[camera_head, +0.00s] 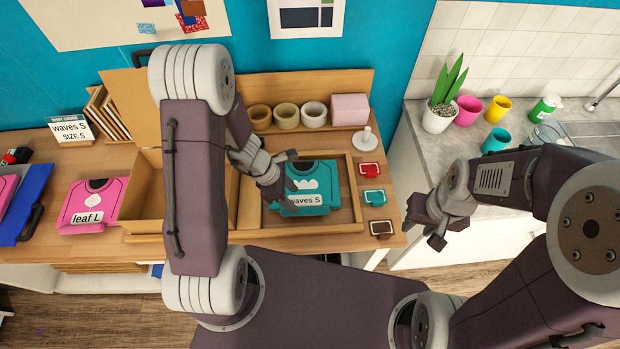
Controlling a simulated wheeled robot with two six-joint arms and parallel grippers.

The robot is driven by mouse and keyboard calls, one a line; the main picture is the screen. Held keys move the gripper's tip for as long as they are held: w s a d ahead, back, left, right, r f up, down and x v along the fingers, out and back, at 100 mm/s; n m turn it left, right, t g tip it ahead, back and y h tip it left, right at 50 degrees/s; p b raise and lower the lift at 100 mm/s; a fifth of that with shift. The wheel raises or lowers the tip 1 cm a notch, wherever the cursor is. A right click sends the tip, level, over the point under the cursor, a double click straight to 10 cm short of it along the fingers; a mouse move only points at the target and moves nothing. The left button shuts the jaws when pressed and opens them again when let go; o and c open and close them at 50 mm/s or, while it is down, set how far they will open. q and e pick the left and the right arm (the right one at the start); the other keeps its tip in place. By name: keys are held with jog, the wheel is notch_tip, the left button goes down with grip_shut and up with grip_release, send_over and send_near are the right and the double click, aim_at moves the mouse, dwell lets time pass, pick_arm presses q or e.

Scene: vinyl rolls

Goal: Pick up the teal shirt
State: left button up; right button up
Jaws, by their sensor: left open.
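The teal shirt (318,199) lies folded in a shallow wooden tray (352,215) on the workbench. It has a white print and a label reading "waves S". My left gripper (281,200) is open at the shirt's left edge, with its fingers over or beside that edge. I cannot tell whether the fingers touch the cloth. My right gripper (432,232) hangs empty in front of the grey counter, to the right of the bench. How far its jaws are apart is not clear.
A pink shirt (91,204) labelled "leaf L" lies left of an open cardboard box (147,188). Tape rolls (286,115) and a pink block (349,108) stand behind the tray. Small red, teal and brown squares (374,197) lie to its right. A plant (439,116) and cups stand on the counter.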

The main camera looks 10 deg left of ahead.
aim_at(304, 209)
pick_arm(q)
jog(key=shift+s+a+r, duration=0.25)
jog(key=shift+s+a, duration=0.1)
jog(key=shift+a, duration=0.2)
jog(key=shift+s+a, duration=0.15)
jog(key=shift+a, duration=0.1)
jog(key=d+f, duration=0.1)
jog(key=w+d+f+b, duration=0.1)
jog(key=d+f, duration=0.1)
jog(key=f, duration=0.1)
jog(key=shift+w, duration=0.25)
jog(key=shift+s+a, duration=0.1)
jog(key=x, duration=0.2)
jog(key=b+x, duration=0.1)
jog(key=x, duration=0.1)
jog(key=shift+s, duration=0.15)
jog(key=shift+w+d+f, duration=0.25)
jog(key=shift+w+f, duration=0.05)
jog(key=shift+f, duration=0.1)
jog(key=shift+s+a+r, duration=0.1)
jog(key=shift+s, duration=0.05)
jog(key=c, duration=0.8)
grip_shut()
pick_arm(e)
jog(key=shift+s+a+f, duration=0.15)
jog(key=shift+f, duration=0.3)
jog(key=shift+s+a+f, duration=0.1)
jog(key=shift+a+f, duration=0.05)
jog(key=shift+f, duration=0.25)
